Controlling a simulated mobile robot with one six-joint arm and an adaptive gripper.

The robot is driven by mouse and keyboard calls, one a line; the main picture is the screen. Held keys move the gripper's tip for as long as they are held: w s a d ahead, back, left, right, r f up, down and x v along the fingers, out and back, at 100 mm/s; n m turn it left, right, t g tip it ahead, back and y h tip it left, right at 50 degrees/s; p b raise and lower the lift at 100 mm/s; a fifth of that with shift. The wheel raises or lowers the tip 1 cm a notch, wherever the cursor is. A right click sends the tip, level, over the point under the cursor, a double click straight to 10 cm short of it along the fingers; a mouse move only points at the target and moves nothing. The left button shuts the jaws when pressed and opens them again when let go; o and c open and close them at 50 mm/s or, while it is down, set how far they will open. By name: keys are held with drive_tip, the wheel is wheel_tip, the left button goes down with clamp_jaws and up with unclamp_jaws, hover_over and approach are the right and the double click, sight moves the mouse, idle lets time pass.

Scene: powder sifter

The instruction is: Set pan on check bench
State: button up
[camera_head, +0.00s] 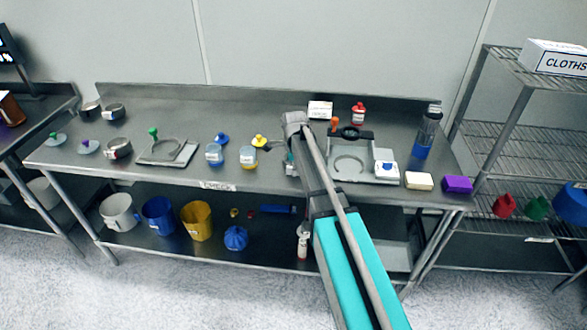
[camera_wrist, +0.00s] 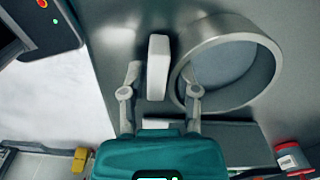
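A round grey metal pan (camera_wrist: 262,92) with a tall rim and a smooth floor shows large in the wrist view. My gripper (camera_wrist: 160,82) has its two fingers spread apart, and the right one overlaps the pan's left rim; I cannot tell if they touch. A pale upright block (camera_wrist: 158,66) shows between the fingers, with gaps on both sides. In the head view a grey round rim, likely this pan (camera_head: 294,119), is at the end of my arm, which hides the fingers. The check bench (camera_head: 217,185) carries a "CHECK" label on its front edge.
More round pans (camera_head: 118,149) stand at the bench's left. A scale-like plate with a ring (camera_head: 165,151), a blue-lidded jar (camera_head: 214,153) and a yellow-lidded jar (camera_head: 248,155) lie left of my arm. A grey tray (camera_head: 349,165) and a red bottle (camera_head: 358,112) are at right.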

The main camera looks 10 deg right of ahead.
drive_tip(key=shift+o, duration=1)
drive_tip(key=shift+r, duration=0.15)
wheel_tip(320, 180, up, 12)
drive_tip(key=p, duration=1.2)
drive_tip(key=shift+s, duration=0.1)
drive_tip(key=s+d+n, duration=0.1)
drive_tip(key=s+n, duration=1.8)
drive_tip(key=s, duration=0.5)
drive_tip(key=shift+s+n, duration=0.3)
drive_tip(key=shift+n, duration=0.1)
